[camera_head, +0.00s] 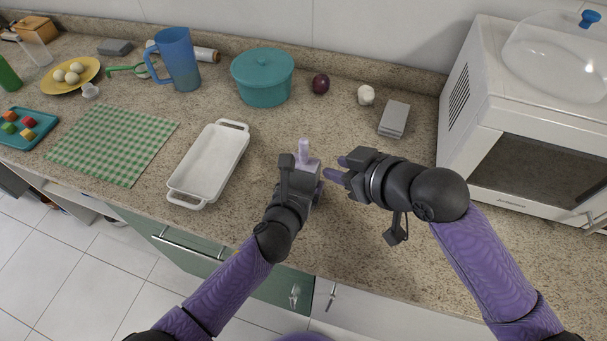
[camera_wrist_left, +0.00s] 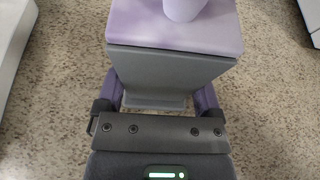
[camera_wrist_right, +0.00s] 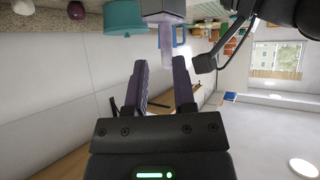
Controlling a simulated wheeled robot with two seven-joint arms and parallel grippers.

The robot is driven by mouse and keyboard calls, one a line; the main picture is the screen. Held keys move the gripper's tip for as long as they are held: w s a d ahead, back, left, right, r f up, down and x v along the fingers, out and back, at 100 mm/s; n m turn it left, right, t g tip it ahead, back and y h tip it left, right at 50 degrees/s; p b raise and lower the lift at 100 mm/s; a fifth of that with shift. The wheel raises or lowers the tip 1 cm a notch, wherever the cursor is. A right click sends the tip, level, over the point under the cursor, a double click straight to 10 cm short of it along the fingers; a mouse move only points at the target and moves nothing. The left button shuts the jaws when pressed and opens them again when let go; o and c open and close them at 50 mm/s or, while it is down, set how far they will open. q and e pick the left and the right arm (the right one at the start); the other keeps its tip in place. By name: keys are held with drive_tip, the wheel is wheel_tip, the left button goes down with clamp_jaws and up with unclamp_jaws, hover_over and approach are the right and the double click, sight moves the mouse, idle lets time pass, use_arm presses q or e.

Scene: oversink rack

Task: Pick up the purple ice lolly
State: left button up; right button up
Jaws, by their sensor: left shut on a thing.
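The purple ice lolly (camera_head: 304,150) is a pale purple rounded stick above a grey block with a pale purple top. The left wrist view shows its purple top (camera_wrist_left: 165,32), with the grey part between the fingers. My left gripper (camera_head: 304,184) is shut on it, over the counter right of the white baking dish. My right gripper (camera_head: 339,170) is open and empty, just right of the lolly with its fingers towards it. In the right wrist view the lolly's stick (camera_wrist_right: 166,50) appears beyond the open fingers (camera_wrist_right: 160,85).
The white baking dish (camera_head: 211,163) lies left of my left gripper. A teal pot (camera_head: 263,85), a dark onion (camera_head: 320,83), a garlic bulb (camera_head: 366,95) and a grey box (camera_head: 394,119) stand behind. A white microwave (camera_head: 541,165) bounds the right side. Counter front is close to my arms.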

sight(307, 151)
drive_tip(key=w+a+t, duration=0.1)
drive_tip(key=w+a, duration=0.1)
drive_tip(key=w+a+f+m, duration=0.1)
drive_tip(key=w+a, duration=0.1)
drive_tip(key=w+a+f+t, duration=0.1)
drive_tip(key=w+a, duration=0.1)
drive_tip(key=shift+f+m+t+y, duration=0.1)
drive_tip(key=shift+m+t+y, duration=0.2)
clamp_jaws()
idle(1.5)
